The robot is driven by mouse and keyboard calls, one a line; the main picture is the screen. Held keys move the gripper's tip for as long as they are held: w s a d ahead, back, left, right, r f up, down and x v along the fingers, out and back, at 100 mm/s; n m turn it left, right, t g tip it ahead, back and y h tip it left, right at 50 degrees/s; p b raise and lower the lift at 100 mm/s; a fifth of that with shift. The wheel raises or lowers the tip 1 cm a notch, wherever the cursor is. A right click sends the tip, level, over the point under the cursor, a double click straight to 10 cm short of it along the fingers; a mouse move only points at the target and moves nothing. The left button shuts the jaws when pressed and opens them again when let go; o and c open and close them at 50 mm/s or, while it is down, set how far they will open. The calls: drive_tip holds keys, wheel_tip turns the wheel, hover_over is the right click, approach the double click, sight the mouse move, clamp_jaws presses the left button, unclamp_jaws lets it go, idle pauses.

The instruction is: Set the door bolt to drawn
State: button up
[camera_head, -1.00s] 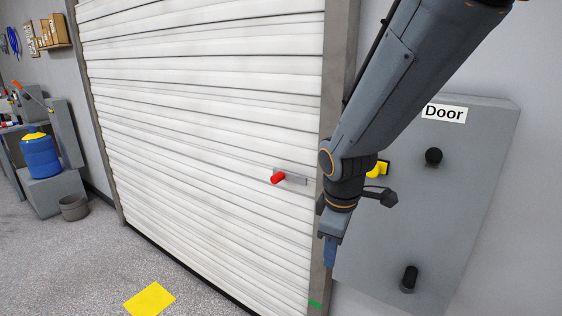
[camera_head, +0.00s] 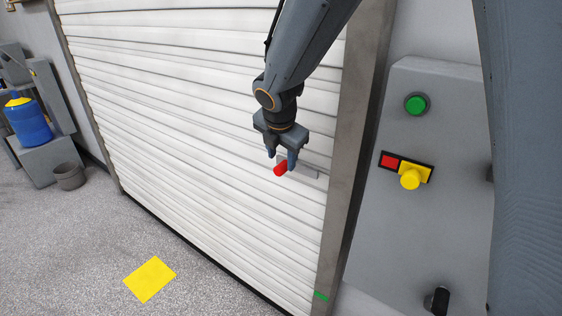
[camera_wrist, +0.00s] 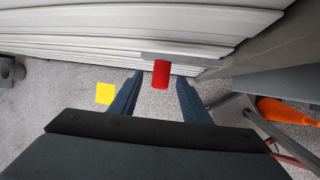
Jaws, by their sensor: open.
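The door bolt has a red knob (camera_head: 280,169) on a grey bar (camera_head: 305,172) mounted on the white slatted shutter door (camera_head: 200,130). My gripper (camera_head: 281,160) is open at the knob, pointing down. In the wrist view the red knob (camera_wrist: 160,74) shows between and just beyond the two blue-grey fingertips (camera_wrist: 158,80). I cannot tell whether either finger touches it. The far end of the bar is near the door's right frame post.
A grey control panel (camera_head: 415,240) with a green button (camera_head: 417,103), a yellow knob (camera_head: 410,178) and a black switch (camera_head: 437,300) is right of the door. A yellow floor patch (camera_head: 150,279) lies left.

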sight(283, 164)
drive_tip(key=shift+d+x, duration=0.2)
drive_tip(key=shift+x, duration=1.7)
drive_tip(key=shift+a, duration=0.1)
clamp_jaws()
